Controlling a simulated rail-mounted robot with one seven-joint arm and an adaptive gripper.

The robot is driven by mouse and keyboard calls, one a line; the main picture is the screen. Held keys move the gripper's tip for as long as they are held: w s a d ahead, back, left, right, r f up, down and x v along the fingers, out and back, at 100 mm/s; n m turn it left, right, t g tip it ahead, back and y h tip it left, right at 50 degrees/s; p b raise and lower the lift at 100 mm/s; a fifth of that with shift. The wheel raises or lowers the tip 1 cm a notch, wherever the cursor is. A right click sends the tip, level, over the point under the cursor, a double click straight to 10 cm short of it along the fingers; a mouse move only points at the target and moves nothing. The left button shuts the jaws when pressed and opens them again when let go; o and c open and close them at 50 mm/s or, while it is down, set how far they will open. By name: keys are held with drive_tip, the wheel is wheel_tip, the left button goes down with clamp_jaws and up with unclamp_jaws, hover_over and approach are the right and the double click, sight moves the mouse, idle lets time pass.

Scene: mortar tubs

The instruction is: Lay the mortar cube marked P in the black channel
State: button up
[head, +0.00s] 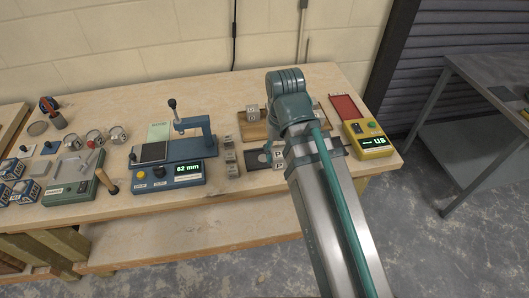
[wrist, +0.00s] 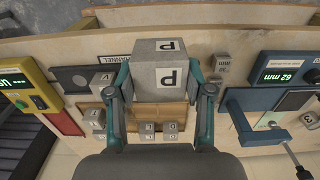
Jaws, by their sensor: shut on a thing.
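My gripper (wrist: 161,80) is shut on a grey mortar cube marked P (wrist: 158,82), with one finger on each side of it. The letter shows on two faces. The black channel (wrist: 68,77) lies on the bench to the left of the held cube in the wrist view, beside a CHANNEL label; part of it is hidden behind the gripper and cube. Whether the held cube touches anything below is not clear.
A cube marked V (wrist: 102,81) stands close by the channel. Other cubes sit on a wooden board (wrist: 186,115). Small cubes (head: 230,156) stand in a row left of the channel. A blue measuring device (head: 172,175) and a yellow device (head: 371,146) flank the area.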

drive_tip(key=w+a+f+p, duration=0.1)
drive_tip(key=w+f, duration=0.1)
drive_tip(key=w, duration=0.1)
drive_tip(key=w+a+f+p, duration=0.1)
drive_tip(key=w+a+f, duration=0.1)
drive_tip(key=w+f, duration=0.1)
drive_tip(key=w+a+f+p, duration=0.1)
drive_tip(key=w+f, duration=0.2)
drive_tip(key=w, duration=0.2)
drive_tip(key=shift+w+a, duration=0.2)
drive_tip(key=shift+w+a+f+p, duration=0.15)
drive_tip(key=shift+w+f+p, duration=0.3)
drive_tip(key=shift+f, duration=0.3)
drive_tip(key=shift+f+p, duration=0.65)
drive_tip(key=shift+f, duration=0.85)
drive_tip(key=o, duration=1.4)
drive_tip(key=shift+f, duration=0.1)
drive_tip(key=shift+r+b, duration=1.7)
drive_tip(key=shift+r, duration=4.45)
